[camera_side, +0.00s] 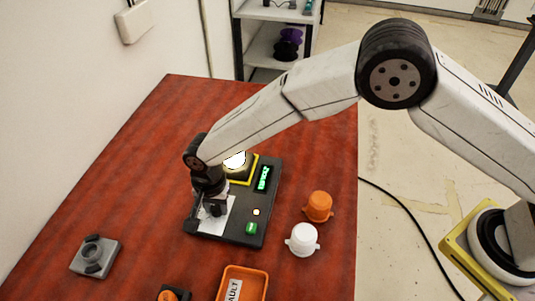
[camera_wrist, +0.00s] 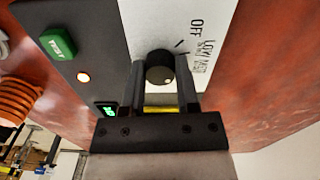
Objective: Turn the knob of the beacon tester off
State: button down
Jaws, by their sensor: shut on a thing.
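The beacon tester (camera_side: 268,207) is a dark box on the red-brown table. It has a white label panel (camera_wrist: 205,15), a green button (camera_side: 251,228), a small lit lamp (camera_side: 256,212) and a green display (camera_side: 263,178). A beacon (camera_side: 235,161) glows brightly in a yellow-edged place at its far end. My gripper (camera_side: 213,207) is down over the white panel. In the wrist view its fingers stand on both sides of the round black knob (camera_wrist: 159,70), shut on it. "OFF" and "LOW" are printed beside the knob; its pointer setting is unclear.
An orange cap (camera_side: 318,206) and a white cap (camera_side: 302,239) stand right of the tester. An orange tray marked "FAULT" (camera_side: 260,273) is at the front. The table's left side is mostly clear.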

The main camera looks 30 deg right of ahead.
jog(key=n, duration=0.3)
jog(key=shift+n, duration=0.4)
jog(key=n, duration=0.4)
jog(key=shift+n, duration=0.3)
jog(key=n, duration=0.4)
jog(key=shift+n, duration=2.2)
jog(key=shift+c, duration=1.7)
grip_release()
jog(key=shift+r, duration=0.15)
